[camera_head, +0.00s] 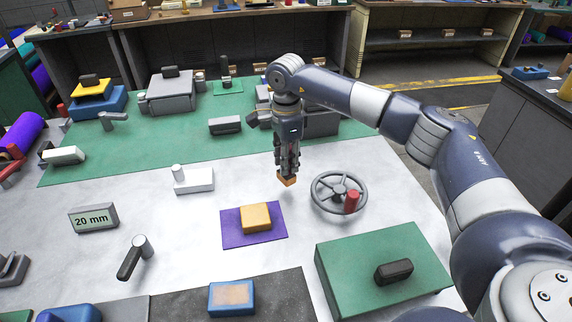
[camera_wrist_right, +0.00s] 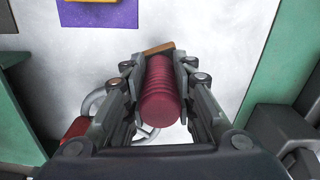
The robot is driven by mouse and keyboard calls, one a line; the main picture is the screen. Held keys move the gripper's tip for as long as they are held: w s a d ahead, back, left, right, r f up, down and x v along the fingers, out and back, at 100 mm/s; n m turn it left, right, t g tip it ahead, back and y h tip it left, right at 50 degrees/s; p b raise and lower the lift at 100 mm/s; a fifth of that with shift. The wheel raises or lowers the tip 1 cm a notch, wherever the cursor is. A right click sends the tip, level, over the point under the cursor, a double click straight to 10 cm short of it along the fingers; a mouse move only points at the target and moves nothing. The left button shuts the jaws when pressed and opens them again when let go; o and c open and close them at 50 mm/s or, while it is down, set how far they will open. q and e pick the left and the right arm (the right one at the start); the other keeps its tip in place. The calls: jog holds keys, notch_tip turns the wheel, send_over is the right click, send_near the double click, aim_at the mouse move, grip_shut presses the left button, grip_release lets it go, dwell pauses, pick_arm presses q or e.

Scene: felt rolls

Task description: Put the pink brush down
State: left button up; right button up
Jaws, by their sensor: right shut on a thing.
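My right gripper (camera_head: 286,168) points down over the white part of the table and is shut on the pink brush. In the right wrist view the brush's ridged pink handle (camera_wrist_right: 160,95) lies between the two fingers (camera_wrist_right: 158,62). Its brown-orange end (camera_wrist_right: 158,48) shows past the fingertips. In the head view only this brown-orange end (camera_head: 286,181) shows below the fingers; the handle is hidden by the gripper. I cannot tell whether the brush touches the table. My left gripper is not in view.
A grey handwheel (camera_head: 325,202) with a red knob stands close right of the brush. A purple mat (camera_head: 273,237) with an orange block (camera_head: 255,218) lies in front. A white block with a peg (camera_head: 195,182) stands left. White surface between them is clear.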

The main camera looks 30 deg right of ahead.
jog(key=shift+w+f, duration=0.15)
jog(key=shift+w, duration=0.1)
notch_tip(320, 180, down, 3)
jog(key=shift+r+p, duration=0.1)
jog(key=shift+p, duration=0.75)
jog(key=shift+f, duration=0.4)
jog(key=o, duration=1.1)
jog(key=shift+d, duration=0.1)
jog(key=shift+c, duration=0.2)
jog(key=shift+r, duration=0.1)
jog(key=shift+r, duration=0.25)
notch_tip(320, 180, up, 10)
jog(key=b, duration=0.3)
jog(key=shift+r, duration=0.85)
